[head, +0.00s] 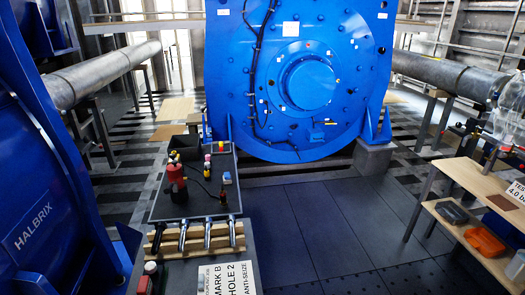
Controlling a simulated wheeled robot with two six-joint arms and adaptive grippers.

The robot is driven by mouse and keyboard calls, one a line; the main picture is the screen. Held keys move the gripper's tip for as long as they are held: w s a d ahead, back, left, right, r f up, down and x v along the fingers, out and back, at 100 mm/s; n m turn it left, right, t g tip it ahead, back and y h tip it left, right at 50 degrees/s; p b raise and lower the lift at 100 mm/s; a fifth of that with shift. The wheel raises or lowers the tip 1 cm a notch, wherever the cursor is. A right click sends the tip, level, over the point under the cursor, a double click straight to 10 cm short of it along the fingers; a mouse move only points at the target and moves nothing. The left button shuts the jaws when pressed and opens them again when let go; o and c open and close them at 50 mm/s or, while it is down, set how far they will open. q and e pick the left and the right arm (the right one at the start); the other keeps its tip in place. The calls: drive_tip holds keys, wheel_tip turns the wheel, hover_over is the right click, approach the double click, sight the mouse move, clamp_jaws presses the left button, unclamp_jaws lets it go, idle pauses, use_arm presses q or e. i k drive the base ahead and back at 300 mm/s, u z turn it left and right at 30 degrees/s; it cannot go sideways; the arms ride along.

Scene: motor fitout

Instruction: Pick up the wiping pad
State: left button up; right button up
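I cannot make out the wiping pad for certain. A flat brown square (502,202) lies on the wooden bench at the right, beside a white sign, and may be a pad. A small blue and white item (227,178) sits on the dark tray-topped bench in the middle; it is too small to identify. Neither of my grippers shows in the head view.
The dark bench (165,208) holds a red cylinder (176,180) and small coloured parts. Metal tools (208,233) lie in a wooden rack at its front. The right wooden bench (470,183) has an orange bin (485,243) below. Dark floor (320,225) between is clear.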

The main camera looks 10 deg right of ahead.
sight(228, 176)
drive_tip(key=k, duration=0.5)
drive_tip(key=z, duration=1.95)
drive_tip(key=i, duration=2.4)
drive_tip(key=u, duration=1.45)
drive_tip(key=i, duration=3.55)
